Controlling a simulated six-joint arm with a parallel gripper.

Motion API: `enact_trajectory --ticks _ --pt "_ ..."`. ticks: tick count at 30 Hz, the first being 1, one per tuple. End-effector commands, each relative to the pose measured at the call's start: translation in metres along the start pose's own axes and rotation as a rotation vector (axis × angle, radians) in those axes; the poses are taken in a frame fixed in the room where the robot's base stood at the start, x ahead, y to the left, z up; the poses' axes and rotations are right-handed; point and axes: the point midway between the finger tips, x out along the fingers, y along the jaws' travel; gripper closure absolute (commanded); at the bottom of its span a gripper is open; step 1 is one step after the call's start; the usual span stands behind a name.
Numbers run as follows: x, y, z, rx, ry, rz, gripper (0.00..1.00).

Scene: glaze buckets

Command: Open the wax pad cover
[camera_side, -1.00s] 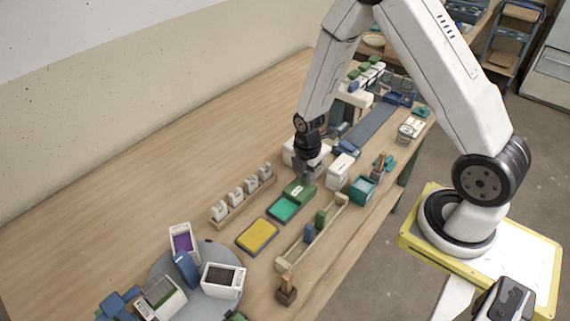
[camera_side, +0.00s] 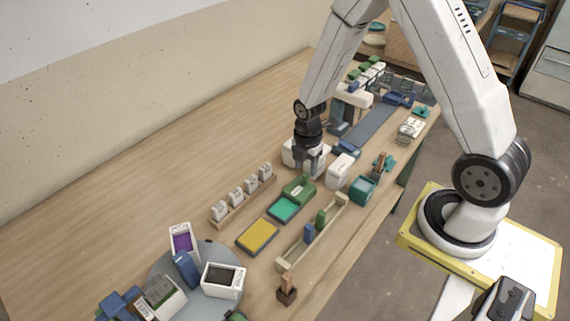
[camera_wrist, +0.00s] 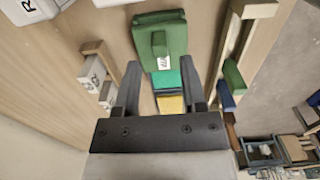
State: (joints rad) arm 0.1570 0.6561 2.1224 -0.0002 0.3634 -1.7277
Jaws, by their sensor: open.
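A green cover (camera_side: 299,188) with a raised green handle lies flat on the table at the end of a teal pad (camera_side: 284,208). The wrist view shows the cover (camera_wrist: 170,28), its handle and a small white label, with the teal pad (camera_wrist: 166,79) below it in the picture. A yellow pad (camera_side: 257,236) lies in line beyond the teal one. The label is too small to read. My gripper (camera_wrist: 162,64) is open and empty. In the side view my gripper (camera_side: 308,165) is just behind the cover, apart from its handle.
A wooden rack with several white blocks (camera_side: 235,190) stands to the left. A wooden rail with green and blue blocks (camera_side: 308,233) runs to the right. A white box (camera_side: 340,168) and a teal box (camera_side: 363,188) stand close by. A grey turntable (camera_side: 205,260) holds boxes in front.

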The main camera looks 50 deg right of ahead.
Motion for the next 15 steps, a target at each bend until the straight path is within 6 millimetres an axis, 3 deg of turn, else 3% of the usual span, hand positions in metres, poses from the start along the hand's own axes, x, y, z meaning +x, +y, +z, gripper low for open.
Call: enact_trajectory --ticks 9,15 --pt "-0.027 0.001 0.000 0.000 0.000 0.003 0.47" --pt "-0.034 0.000 0.000 0.000 0.000 0.001 0.47"
